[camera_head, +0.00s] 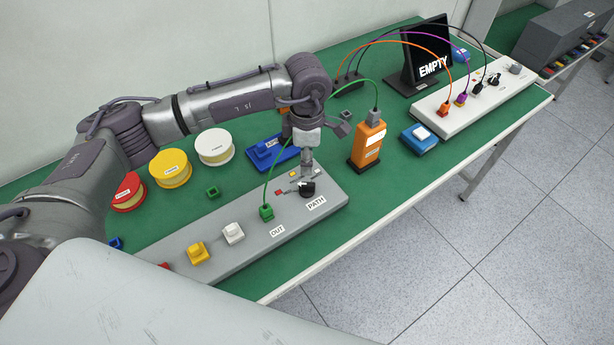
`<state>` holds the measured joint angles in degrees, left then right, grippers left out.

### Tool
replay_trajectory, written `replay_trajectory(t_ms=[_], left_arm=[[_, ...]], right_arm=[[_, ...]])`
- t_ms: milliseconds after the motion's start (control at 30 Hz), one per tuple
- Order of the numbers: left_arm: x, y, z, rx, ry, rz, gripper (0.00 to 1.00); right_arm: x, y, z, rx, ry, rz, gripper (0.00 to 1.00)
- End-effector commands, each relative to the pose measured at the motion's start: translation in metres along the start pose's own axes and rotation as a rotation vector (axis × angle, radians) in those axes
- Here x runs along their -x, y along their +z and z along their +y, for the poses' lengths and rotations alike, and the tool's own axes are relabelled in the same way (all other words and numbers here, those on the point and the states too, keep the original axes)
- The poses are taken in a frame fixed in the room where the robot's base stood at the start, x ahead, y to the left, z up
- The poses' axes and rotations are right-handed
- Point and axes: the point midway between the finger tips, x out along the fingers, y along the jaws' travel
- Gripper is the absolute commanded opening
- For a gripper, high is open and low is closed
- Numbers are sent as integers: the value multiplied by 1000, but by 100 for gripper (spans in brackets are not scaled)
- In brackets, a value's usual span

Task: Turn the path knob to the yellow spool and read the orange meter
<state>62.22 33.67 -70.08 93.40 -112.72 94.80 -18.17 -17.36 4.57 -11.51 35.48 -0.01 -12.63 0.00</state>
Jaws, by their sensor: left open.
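The black path knob (308,189) sits on the grey panel (233,258) beside the PATH label, with small coloured marks around it. My left gripper (307,174) points down just over the knob and is open; its fingers hide part of the knob and marks, and I cannot tell whether they touch it. The yellow spool (171,169) stands at the left, between a red spool (128,192) and a white spool (215,147). The orange meter (368,146) stands upright right of the gripper; its light display is too small to read. My right gripper is out of view.
A blue device (419,138), a white panel (474,98) with cables and a monitor (428,58) reading EMPTY stand farther right. Green table (330,218) shows along the front edge.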

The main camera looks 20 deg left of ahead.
Motion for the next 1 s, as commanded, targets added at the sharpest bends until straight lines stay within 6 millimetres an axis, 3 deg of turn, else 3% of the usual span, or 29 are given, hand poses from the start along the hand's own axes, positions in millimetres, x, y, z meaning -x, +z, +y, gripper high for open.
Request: replay_trajectory(t_ms=[200,400,600,867,1000], left_arm=[[-46,0,-1,0,-4,1,41],[-76,1,-1,0,-3,-1,41],[-89,1,-1,-1,-1,-3,41],[-90,1,-1,-1,0,-3,41],[-90,1,-1,-1,0,-3,17]], right_arm=[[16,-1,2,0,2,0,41],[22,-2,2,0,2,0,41],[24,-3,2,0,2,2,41],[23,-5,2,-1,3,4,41],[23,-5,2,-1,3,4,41]])
